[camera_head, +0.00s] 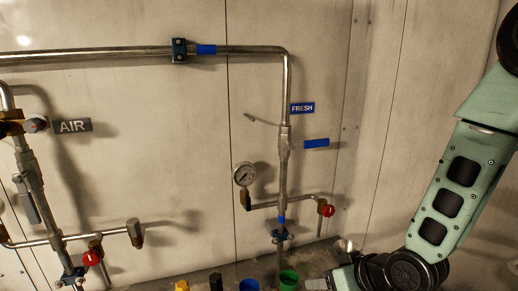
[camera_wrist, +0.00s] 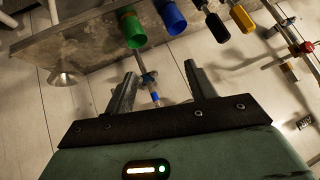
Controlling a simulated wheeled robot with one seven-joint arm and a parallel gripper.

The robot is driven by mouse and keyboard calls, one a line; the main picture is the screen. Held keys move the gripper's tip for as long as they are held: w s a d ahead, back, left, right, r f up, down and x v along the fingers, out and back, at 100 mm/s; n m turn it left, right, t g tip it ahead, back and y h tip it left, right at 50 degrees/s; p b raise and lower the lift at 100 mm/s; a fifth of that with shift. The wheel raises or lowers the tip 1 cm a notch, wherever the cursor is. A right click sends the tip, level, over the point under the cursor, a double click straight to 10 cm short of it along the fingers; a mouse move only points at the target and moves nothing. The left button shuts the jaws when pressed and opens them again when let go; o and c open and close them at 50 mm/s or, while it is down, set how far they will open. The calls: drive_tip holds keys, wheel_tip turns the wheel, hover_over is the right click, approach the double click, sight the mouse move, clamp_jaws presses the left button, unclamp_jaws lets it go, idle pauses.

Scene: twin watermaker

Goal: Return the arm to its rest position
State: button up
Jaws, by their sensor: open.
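My arm (camera_head: 455,190), pale green with dark joints, comes in from the right edge in the head view and bends down to the bottom edge. The gripper end is mostly cut off there. In the wrist view my gripper (camera_wrist: 160,78) shows two grey fingers spread apart, with nothing held between them. A pipe with a blue band (camera_wrist: 155,96) shows beyond the gap between the fingers. I cannot tell its distance from them.
A green cup (camera_head: 289,279) and a blue cup (camera_head: 249,285) stand at the bottom of the head view, left of my arm. Pipes carry a gauge (camera_head: 244,174), a red knob (camera_head: 328,210) and a blue handle (camera_head: 316,143). The right wall (camera_head: 370,130) lies behind my arm.

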drive_tip(key=s+r+n+g+h+b, duration=0.1)
drive_tip(key=s+r+g+h, duration=0.1)
drive_tip(key=s, duration=0.8)
drive_tip(key=s+r+n+g+h+b, duration=0.1)
drive_tip(key=s+r+n+g+h, duration=0.1)
drive_tip(key=s+r, duration=0.5)
drive_tip(key=s+g+h, duration=0.1)
drive_tip(key=s+g, duration=0.1)
drive_tip(key=s, duration=0.1)
drive_tip(key=shift+s+a+b, duration=0.3)
drive_tip(key=shift+s+a, duration=0.05)
drive_tip(key=shift+a, duration=0.05)
